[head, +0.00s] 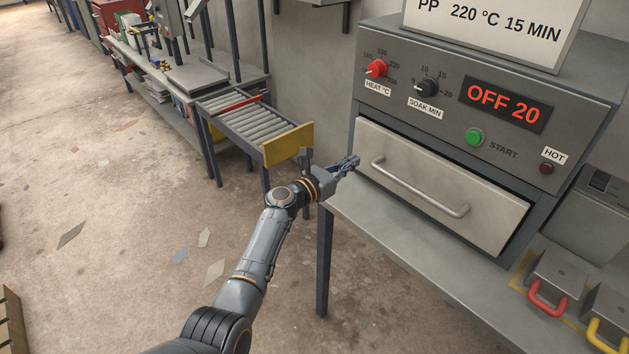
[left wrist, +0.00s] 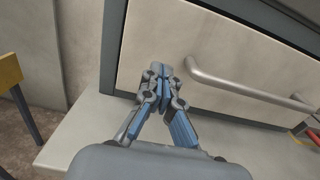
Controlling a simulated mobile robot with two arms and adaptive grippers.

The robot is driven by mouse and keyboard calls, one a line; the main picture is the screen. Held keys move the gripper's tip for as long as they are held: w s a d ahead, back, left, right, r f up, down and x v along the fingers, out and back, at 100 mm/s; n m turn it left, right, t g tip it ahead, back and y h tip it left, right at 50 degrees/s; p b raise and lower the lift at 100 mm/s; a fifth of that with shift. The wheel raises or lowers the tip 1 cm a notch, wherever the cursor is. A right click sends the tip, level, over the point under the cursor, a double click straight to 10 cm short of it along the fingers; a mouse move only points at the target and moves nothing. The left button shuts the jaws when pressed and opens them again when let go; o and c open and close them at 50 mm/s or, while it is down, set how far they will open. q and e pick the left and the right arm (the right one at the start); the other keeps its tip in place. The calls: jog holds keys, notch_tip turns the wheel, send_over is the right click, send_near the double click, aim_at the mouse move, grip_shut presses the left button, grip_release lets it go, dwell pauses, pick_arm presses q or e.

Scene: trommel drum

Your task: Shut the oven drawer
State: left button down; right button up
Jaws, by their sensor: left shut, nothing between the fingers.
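The oven drawer (head: 430,200) is a pale grey front panel low on the oven, with a long metal bar handle (head: 420,190). Its front fills much of the left wrist view (left wrist: 225,45), with the handle (left wrist: 250,88) to the right of the fingers. Dark gaps show above and beside the panel; how far it stands out, I cannot tell. My left gripper (head: 350,163) is shut and empty, at the left end of the drawer front. In the left wrist view its fingertips (left wrist: 162,72) overlap the panel's lower left; contact is unclear. My right gripper is not in view.
The oven (head: 585,130) carries a red knob (head: 377,68), a black knob (head: 427,87), a green start button (head: 474,137) and an "OFF 20" display (head: 505,104). A roller conveyor (head: 245,125) stands left. Red-handled and yellow-handled blocks lie on the bench (head: 400,260) at right.

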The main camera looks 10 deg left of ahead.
pick_arm(q)
jog(key=p+v, duration=0.1)
jog(key=v, duration=0.8)
jog(key=shift+f, duration=0.25)
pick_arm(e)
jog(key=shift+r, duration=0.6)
